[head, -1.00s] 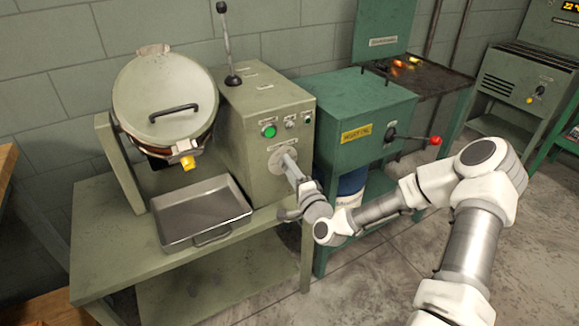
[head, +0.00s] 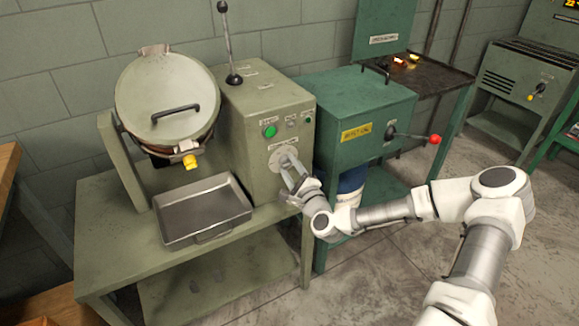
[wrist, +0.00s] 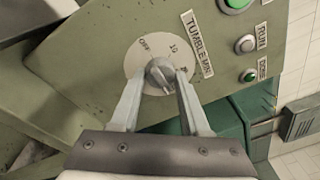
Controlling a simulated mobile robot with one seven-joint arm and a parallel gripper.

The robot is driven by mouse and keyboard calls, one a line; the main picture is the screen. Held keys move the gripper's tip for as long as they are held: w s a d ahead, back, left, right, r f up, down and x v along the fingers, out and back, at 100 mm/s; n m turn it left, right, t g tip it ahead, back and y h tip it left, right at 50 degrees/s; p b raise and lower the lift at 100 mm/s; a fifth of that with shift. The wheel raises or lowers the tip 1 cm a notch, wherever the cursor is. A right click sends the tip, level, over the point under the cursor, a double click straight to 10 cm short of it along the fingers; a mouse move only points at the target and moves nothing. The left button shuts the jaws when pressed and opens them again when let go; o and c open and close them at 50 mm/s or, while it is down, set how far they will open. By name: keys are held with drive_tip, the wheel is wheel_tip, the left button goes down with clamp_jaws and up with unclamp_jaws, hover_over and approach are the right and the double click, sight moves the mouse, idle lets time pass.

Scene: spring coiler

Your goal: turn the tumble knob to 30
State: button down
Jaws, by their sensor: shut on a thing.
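The tumble knob (wrist: 160,76) is a small grey knob on a pale round dial plate (wrist: 134,62), under a "TUMBLE MIN" label. "OFF" and "10" are readable on the plate; I cannot read a 30, and the pointer's exact setting is unclear. My gripper (wrist: 159,82) is shut on the knob, with one finger on each side of it. In the head view, the dial plate (head: 279,159) is on the front of the green-grey machine box (head: 244,166), and my gripper (head: 291,168) reaches it from the lower right. The fingers partly hide the plate.
Several buttons, including a green one (head: 270,132), sit above the dial. A tilted lidded drum (head: 165,92) and a metal tray (head: 205,207) are to the left. A green cabinet (head: 350,150) with a red-knobbed lever (head: 434,139) stands close on the right.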

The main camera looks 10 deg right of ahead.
idle(0.4)
drive_tip(key=shift+c, duration=1.9)
unclamp_jaws()
drive_tip(key=s+d+p, duration=0.3)
drive_tip(key=s, duration=1.4)
drive_tip(key=shift+d, duration=0.2)
drive_tip(key=shift+a, duration=0.1)
